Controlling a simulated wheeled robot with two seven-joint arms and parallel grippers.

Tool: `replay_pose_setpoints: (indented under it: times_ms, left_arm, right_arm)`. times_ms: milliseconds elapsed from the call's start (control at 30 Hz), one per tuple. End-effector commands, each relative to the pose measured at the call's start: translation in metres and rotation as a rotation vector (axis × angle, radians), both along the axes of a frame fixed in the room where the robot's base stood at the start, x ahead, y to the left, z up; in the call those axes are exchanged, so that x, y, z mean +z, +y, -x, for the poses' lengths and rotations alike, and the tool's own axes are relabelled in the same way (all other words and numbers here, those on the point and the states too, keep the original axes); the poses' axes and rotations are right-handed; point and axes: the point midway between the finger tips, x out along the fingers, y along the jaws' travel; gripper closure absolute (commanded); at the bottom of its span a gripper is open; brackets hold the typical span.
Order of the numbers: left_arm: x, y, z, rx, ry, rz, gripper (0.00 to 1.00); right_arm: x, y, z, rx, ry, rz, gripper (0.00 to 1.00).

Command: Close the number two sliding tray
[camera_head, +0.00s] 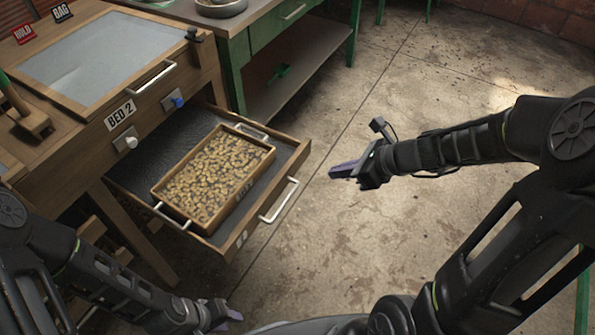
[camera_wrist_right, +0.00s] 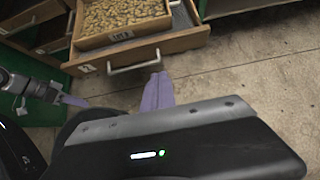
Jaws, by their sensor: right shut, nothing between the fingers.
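The sliding tray (camera_head: 293,170) is pulled out from the wooden bench under the "BED 2" label. It has a dark bed, a wooden front and a metal handle (camera_head: 279,200). Its front and handle (camera_wrist_right: 134,66) also show in the right wrist view, with a small label at the left. My right gripper (camera_head: 345,170) is shut and empty, out to the right of the tray front. In the wrist view its purple fingers (camera_wrist_right: 158,92) are together near the handle; contact cannot be told. My left gripper (camera_head: 226,315) is low, in front of the tray; its opening is unclear.
A wooden box (camera_head: 213,178) of brownish pieces sits in the tray. The wooden bench (camera_head: 160,92) has white and blue knobs and a mallet on top. A green table (camera_head: 262,45) stands behind. The concrete floor (camera_head: 335,105) to the right is open.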

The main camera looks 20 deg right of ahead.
Motion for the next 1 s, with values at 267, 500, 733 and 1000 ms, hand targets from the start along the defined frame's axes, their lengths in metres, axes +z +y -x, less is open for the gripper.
replay_pose_setpoints:
  times_ms: [267, 500, 733, 1000]
  left_arm:
    - [-0.001, 0.0, 0.0, 0.001, 0.001, -0.001, 0.66]
    - [-0.008, 0.0, 0.0, 0.001, 0.001, -0.001, 0.66]
    - [-0.026, 0.001, 0.0, 0.001, 0.001, -0.001, 0.66]
    - [-0.047, 0.001, 0.0, 0.002, 0.001, -0.001, 0.66]
  right_arm:
    - [-0.001, 0.001, 0.0, 0.003, 0.001, 0.002, 1.0]
    - [-0.013, 0.007, -0.007, 0.005, 0.002, 0.002, 1.0]
    - [-0.042, 0.024, -0.027, 0.006, 0.003, 0.003, 1.0]
    - [-0.077, 0.049, -0.058, 0.007, 0.001, 0.005, 1.0]
